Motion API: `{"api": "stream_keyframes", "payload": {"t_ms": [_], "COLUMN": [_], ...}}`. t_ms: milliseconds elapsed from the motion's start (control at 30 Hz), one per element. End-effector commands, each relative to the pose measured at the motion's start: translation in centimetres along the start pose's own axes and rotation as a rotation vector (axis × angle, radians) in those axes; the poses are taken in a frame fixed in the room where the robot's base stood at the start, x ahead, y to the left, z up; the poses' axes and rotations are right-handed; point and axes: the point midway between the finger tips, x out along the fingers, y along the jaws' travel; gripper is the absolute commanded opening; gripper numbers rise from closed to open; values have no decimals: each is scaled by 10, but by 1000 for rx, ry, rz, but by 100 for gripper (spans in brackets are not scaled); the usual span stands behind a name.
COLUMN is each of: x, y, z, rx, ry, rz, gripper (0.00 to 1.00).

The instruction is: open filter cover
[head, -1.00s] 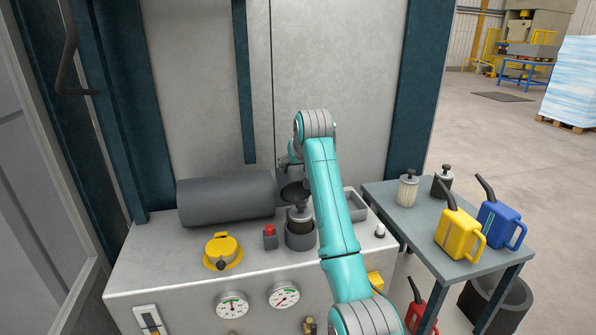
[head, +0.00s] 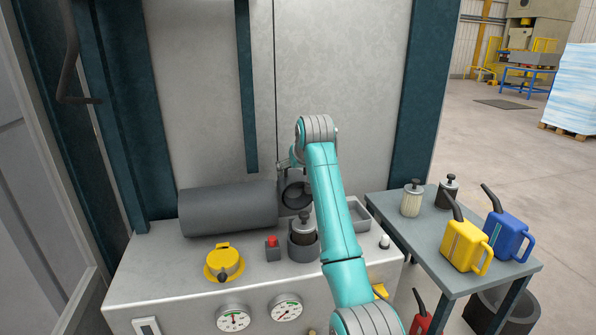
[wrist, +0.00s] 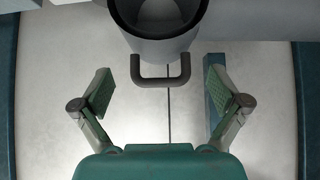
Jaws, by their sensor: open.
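The filter cover (head: 296,195) is a dark hollow cap, swung up behind the round filter housing (head: 303,250), with its hollow side facing the head camera. A dark used-looking filter (head: 303,232) with a knob on top stands in the housing. In the wrist view the cover (wrist: 160,48) shows at the top, with its U-shaped handle (wrist: 160,80) pointing down the picture. My gripper (wrist: 160,92) is open, its two fingers spread wide on either side of the handle and apart from it. In the head view my arm mostly hides the gripper.
A grey cylinder (head: 228,208), a yellow cap (head: 223,262) and a red button (head: 272,242) sit on the machine top beside the housing. An empty grey tray (head: 362,215) is to the right. A side table (head: 420,235) holds filters and yellow and blue cans.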

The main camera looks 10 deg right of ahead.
Motion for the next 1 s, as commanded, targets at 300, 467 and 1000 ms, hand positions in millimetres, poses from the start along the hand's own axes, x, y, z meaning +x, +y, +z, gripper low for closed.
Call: {"api": "stream_keyframes", "payload": {"t_ms": [300,467,1000], "x": [-1,-19,-110], "y": [0,0,0], "z": [2,1,0], "rx": [0,0,0], "ry": [-4,-2,-2], "rz": [0,0,0], "gripper": [99,99,99]}}
